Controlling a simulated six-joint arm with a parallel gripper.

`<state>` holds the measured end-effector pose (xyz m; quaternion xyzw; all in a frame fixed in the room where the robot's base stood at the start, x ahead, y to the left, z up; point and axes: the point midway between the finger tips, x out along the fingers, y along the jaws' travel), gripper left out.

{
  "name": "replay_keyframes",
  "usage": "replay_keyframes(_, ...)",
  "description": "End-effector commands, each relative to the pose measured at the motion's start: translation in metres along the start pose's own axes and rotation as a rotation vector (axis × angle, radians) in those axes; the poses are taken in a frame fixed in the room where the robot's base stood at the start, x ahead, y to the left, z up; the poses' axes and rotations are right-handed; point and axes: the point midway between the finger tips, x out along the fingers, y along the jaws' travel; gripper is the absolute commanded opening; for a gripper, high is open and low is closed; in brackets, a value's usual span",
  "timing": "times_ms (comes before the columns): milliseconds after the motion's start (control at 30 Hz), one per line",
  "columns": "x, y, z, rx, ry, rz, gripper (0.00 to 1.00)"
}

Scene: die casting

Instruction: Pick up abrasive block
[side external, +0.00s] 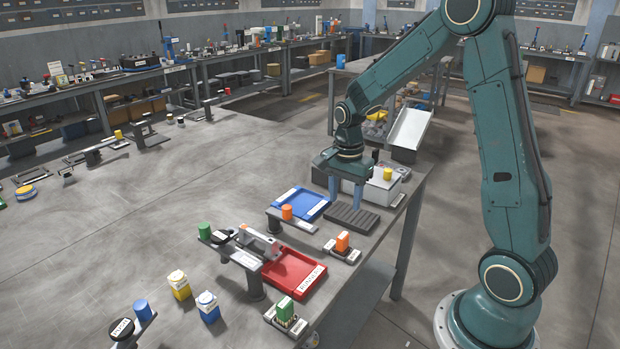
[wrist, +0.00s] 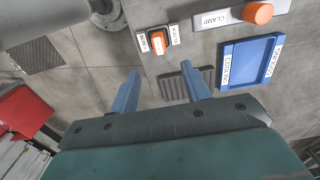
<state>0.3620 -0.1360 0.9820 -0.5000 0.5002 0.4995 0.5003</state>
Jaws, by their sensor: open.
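My gripper (side external: 346,203) is open and empty, its two blue fingers pointing down above the bench beside the blue tray. In the wrist view the open fingers (wrist: 161,70) stand wide apart. A dark grey ribbed block (side external: 352,218) lies flat on the bench just below and in front of the fingers. It also shows in the wrist view (wrist: 176,88), partly hidden behind the right finger. It carries no readable label, so I cannot tell for certain that it is the abrasive block. The fingers appear above it, not around it.
A blue tray (side external: 301,206) lies left of the ribbed block. An orange switch (side external: 342,242) and a red tray (side external: 293,272) lie nearer the camera. A grey box (side external: 383,191) stands behind my gripper. An orange knob (side external: 286,212) sits on a labelled clamp plate.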

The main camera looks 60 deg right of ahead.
Motion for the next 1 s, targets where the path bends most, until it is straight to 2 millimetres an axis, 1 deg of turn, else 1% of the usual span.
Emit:
replay_keyframes(300,0.046,0.002,0.001,-0.001,-0.002,0.005,0.47)
replay_keyframes(500,0.068,0.001,0.001,-0.001,-0.001,0.003,0.47)
replay_keyframes(600,0.073,0.001,0.001,-0.001,-0.001,0.001,0.47)
replay_keyframes(867,0.076,0.001,0.001,-0.001,0.000,0.001,0.47)
replay_keyframes(1000,0.082,0.001,0.001,-0.001,-0.001,0.002,0.47)
